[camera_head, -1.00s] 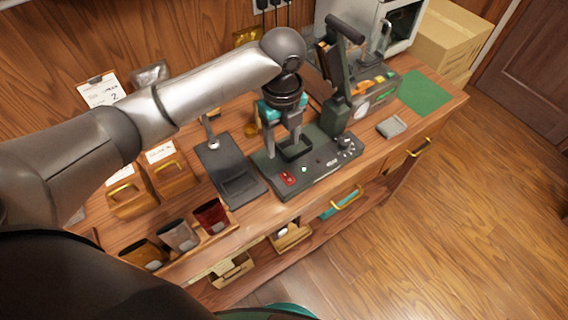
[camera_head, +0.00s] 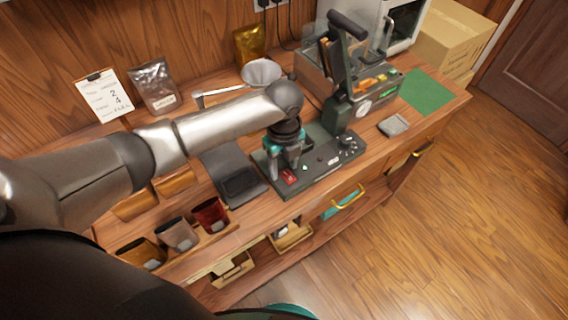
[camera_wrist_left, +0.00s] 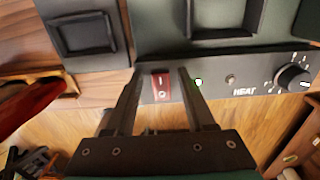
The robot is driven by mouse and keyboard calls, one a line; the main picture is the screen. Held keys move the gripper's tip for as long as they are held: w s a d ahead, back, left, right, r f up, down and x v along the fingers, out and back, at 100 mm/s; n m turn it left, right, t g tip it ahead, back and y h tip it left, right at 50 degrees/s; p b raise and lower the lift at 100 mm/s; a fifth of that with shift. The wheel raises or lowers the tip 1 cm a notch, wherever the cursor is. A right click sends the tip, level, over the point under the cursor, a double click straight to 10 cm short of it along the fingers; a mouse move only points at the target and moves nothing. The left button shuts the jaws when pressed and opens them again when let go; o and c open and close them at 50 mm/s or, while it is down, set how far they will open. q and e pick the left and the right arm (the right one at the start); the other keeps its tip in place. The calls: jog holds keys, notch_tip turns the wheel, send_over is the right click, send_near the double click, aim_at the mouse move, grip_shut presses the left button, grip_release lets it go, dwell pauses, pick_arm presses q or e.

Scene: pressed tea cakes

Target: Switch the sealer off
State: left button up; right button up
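The sealer (camera_head: 325,168) is a dark green machine on the wooden bench, with its black lever arm (camera_head: 338,80) raised. Its red rocker switch (camera_head: 289,177) is on the front panel; the left wrist view shows the switch (camera_wrist_left: 161,86) with I and O marks. I cannot tell which side is pressed. A small light (camera_wrist_left: 198,83) beside it shows some green, and the HEAT knob (camera_wrist_left: 292,77) is farther right. My left gripper (camera_head: 284,168) points down at the panel; in the left wrist view its fingers (camera_wrist_left: 160,78) are apart, one each side of the switch, holding nothing. My right gripper is not in view.
A dark scale (camera_head: 226,163) stands left of the sealer. Several pouches, including a red one (camera_head: 210,215), stand at the front left. A grey block (camera_head: 393,125) and a green mat (camera_head: 427,91) lie to the right. A white bowl (camera_head: 262,72) is behind my arm.

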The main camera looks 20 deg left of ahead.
pick_arm(q)
grip_shut()
dwell(0.3)
jog(key=shift+r+p, duration=0.15)
jog(key=shift+p, duration=0.4)
jog(key=y+p, duration=0.1)
jog(key=p, duration=0.1)
jog(key=t+y+p, duration=0.1)
jog(key=shift+s+d+r+p, duration=0.2)
jog(key=shift+d+p, duration=0.05)
jog(key=shift+p, duration=0.15)
jog(key=shift+f+t+y+p, duration=0.15)
jog(key=shift+t+y+p, duration=0.25)
jog(key=shift+t+p, duration=0.1)
jog(key=shift+o, duration=0.7)
grip_release()
jog(key=shift+d, duration=0.1)
